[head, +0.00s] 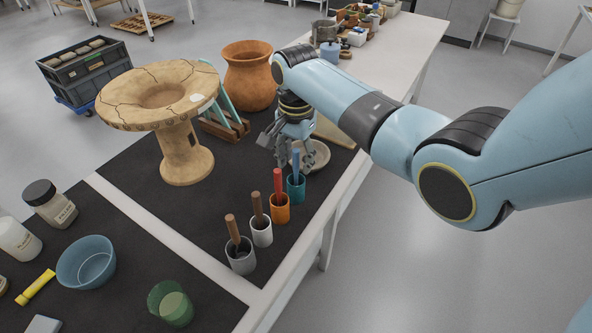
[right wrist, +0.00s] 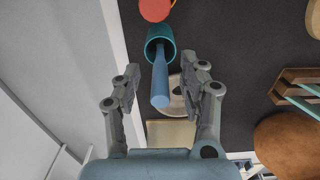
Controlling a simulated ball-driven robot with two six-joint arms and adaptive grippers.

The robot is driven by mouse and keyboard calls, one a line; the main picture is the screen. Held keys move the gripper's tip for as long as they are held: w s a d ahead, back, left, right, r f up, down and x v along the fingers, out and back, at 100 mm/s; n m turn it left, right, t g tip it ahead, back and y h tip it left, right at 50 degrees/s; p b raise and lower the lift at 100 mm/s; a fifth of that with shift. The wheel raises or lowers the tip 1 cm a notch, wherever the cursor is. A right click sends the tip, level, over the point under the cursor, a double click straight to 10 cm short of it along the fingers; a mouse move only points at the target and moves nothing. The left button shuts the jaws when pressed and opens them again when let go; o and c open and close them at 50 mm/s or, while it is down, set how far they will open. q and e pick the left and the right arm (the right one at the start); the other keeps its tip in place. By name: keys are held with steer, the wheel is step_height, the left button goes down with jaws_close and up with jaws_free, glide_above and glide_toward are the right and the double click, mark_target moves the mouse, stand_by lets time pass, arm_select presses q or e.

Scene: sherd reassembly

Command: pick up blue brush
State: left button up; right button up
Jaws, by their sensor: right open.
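The blue brush (head: 296,164) stands handle up in a teal cup (head: 296,187) at the right edge of the dark mat. My right gripper (head: 286,150) is open, pointing down just behind and above the cup. In the right wrist view the blue brush (right wrist: 160,80) shows between the two open fingers (right wrist: 160,72), touching neither as far as I can see. The teal cup (right wrist: 160,45) lies beyond the fingertips there. The brush's lower end is hidden inside the cup. My left gripper is not in view.
An orange cup (head: 280,210) with a red-handled brush stands close to the teal cup. White (head: 262,234) and grey (head: 240,258) cups with brown-handled brushes follow. A shallow dish (head: 318,158) lies behind the gripper. A cracked pedestal vessel (head: 160,95) and clay jar (head: 248,80) stand left.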

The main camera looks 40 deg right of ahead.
steer(key=shift+c, duration=0.4)
jaws_close()
step_height(320, 180, up, 10)
steer(key=shift+r, duration=0.1)
stand_by(0.4)
